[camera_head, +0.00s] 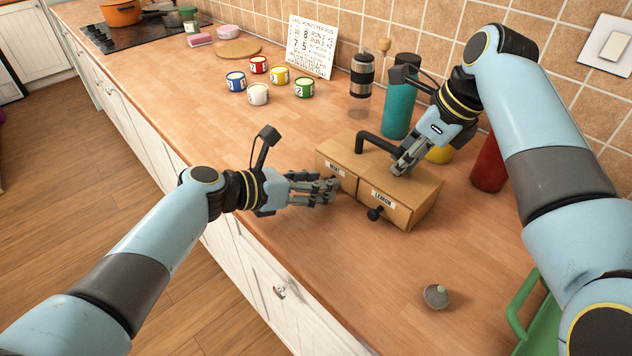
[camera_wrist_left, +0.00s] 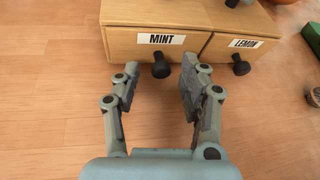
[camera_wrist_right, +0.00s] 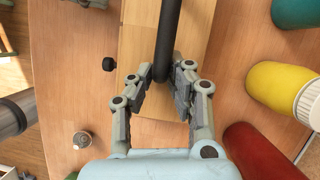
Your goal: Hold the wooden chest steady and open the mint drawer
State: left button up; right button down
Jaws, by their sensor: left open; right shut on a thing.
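The wooden chest (camera_head: 415,195) stands on the counter with two drawers side by side, labelled MINT and LEMON. The mint drawer (camera_wrist_left: 128,45) looks closed, and its dark knob (camera_wrist_left: 161,66) sticks out toward my left gripper. My left gripper (camera_wrist_left: 158,88) is open, with its fingertips just short of the knob and on either side of it. The lemon drawer (camera_wrist_left: 238,48) has its own dark knob (camera_head: 375,213). My right gripper (camera_wrist_right: 163,82) is shut on the black handle (camera_wrist_right: 168,35) on top of the chest. In the head view, the left fingers hide the mint knob.
Behind the chest stand a teal bottle (camera_head: 398,105), a yellow bottle (camera_wrist_right: 285,88) and a red bottle (camera_head: 488,165). A small round grey object (camera_head: 436,296) lies in front on the right, near a green tray (camera_head: 520,300). Several labelled cups (camera_head: 258,93) stand farther back. Counter left of the chest is clear.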

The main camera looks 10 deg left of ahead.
aim_at(293, 212)
pick_arm(q)
grip_shut()
dwell(0.4)
jog(key=s+a, duration=0.1)
jog(key=s, duration=0.1)
jog(key=s+a, duration=0.2)
jog(key=shift+s+a, duration=0.25)
jog(key=shift+s, duration=0.05)
jog(key=shift+w, duration=0.1)
grip_release()
